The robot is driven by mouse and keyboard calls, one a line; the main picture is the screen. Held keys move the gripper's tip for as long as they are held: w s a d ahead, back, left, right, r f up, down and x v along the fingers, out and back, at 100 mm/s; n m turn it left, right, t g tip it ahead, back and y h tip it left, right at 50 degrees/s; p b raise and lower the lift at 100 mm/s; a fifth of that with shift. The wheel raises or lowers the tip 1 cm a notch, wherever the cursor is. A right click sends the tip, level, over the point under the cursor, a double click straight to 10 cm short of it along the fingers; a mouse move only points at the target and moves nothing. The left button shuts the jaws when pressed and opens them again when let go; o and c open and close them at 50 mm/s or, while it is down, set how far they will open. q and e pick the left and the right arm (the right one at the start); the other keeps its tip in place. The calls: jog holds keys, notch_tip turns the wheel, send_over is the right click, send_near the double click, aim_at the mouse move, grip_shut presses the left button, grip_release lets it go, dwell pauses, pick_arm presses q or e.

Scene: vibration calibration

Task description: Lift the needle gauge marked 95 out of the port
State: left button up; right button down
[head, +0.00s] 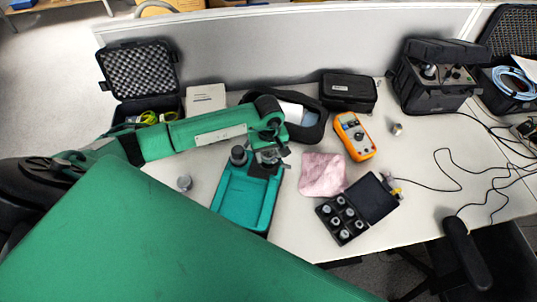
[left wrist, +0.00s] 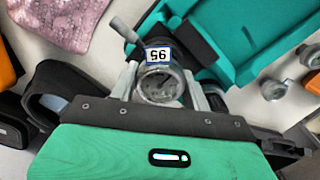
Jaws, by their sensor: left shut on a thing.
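The needle gauge marked 95 (left wrist: 160,86) has a round grey dial and a white label with a blue edge. It sits between the fingers of my left gripper (left wrist: 164,92), which is shut on it. In the head view my left gripper (head: 268,157) is over the upper right part of the teal tray (head: 232,205), at a black block (head: 258,172). The gripper largely hides the gauge there. The block also shows behind the gauge in the left wrist view (left wrist: 197,45). I cannot tell whether the gauge's lower end is in the port. My right gripper is not in view.
Another grey gauge (head: 238,155) stands at the tray's upper left. A small grey part (head: 184,183) is on the table left of the tray. Right of it are a pink cloth (head: 322,174), an orange multimeter (head: 354,136) and an open black case (head: 372,200) holding several cylinders.

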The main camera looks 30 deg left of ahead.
pick_arm(q)
notch_tip(320, 180, up, 18)
jog(key=b, duration=0.5)
notch_tip(320, 180, up, 6)
jog(key=f, duration=0.1)
send_over(269, 152)
jog(key=shift+s+r+p, duration=0.1)
jog(key=shift+r+p, duration=0.15)
jog(key=shift+p, duration=0.1)
